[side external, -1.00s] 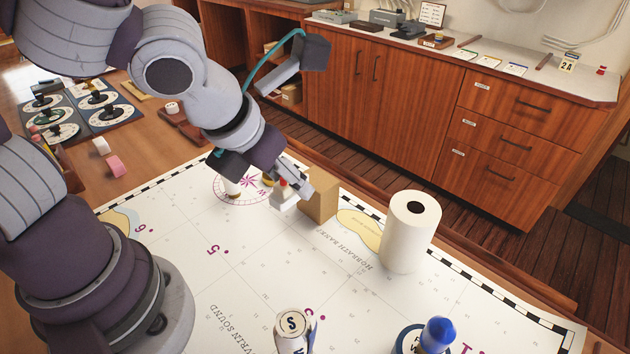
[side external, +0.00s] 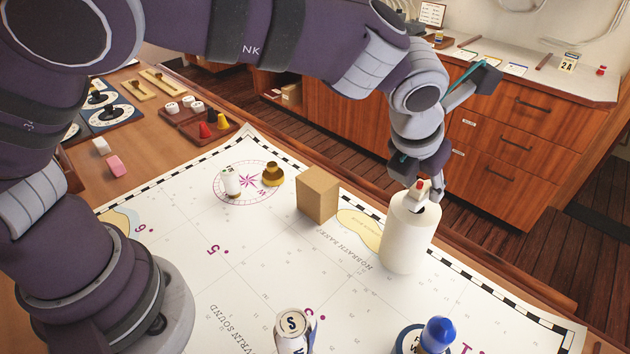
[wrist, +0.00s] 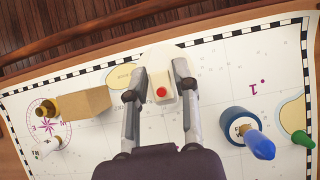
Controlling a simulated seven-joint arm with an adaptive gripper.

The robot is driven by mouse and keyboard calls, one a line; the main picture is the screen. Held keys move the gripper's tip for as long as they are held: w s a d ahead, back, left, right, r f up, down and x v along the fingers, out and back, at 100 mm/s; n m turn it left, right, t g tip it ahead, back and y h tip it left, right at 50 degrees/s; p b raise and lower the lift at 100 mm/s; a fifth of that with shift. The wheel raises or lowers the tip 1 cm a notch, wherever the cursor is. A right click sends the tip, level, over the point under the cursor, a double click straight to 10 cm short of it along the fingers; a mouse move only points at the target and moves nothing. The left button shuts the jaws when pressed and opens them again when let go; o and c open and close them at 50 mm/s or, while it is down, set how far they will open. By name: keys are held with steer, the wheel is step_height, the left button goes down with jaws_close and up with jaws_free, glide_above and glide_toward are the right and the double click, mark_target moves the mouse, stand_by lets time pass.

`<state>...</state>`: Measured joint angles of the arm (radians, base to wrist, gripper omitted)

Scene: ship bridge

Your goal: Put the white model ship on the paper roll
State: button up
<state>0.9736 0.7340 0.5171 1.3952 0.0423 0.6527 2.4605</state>
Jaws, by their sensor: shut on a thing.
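The white model ship (side external: 421,189), with a red spot on top, is held between the fingers of my gripper (side external: 424,183). It is at the top of the paper roll (side external: 406,240), a white upright cylinder on the chart. In the wrist view, the ship (wrist: 161,96) sits between the two fingers of my gripper (wrist: 160,76). The roll's pale top (wrist: 158,56) shows partly behind it. I cannot tell whether the ship touches the roll. The ship and fingers partly cover the roll's top.
A tan box (side external: 318,195), a brass piece (side external: 273,175) and a small white cylinder (side external: 231,181) stand left of the roll. A blue-topped object (side external: 437,335) and a lettered white object (side external: 292,325) are at the front. The chart's middle is clear.

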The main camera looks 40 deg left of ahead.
steer(key=shift+f, duration=0.75)
steer(key=shift+f, duration=0.1)
steer(key=o, duration=0.9)
steer(key=shift+o, duration=0.2)
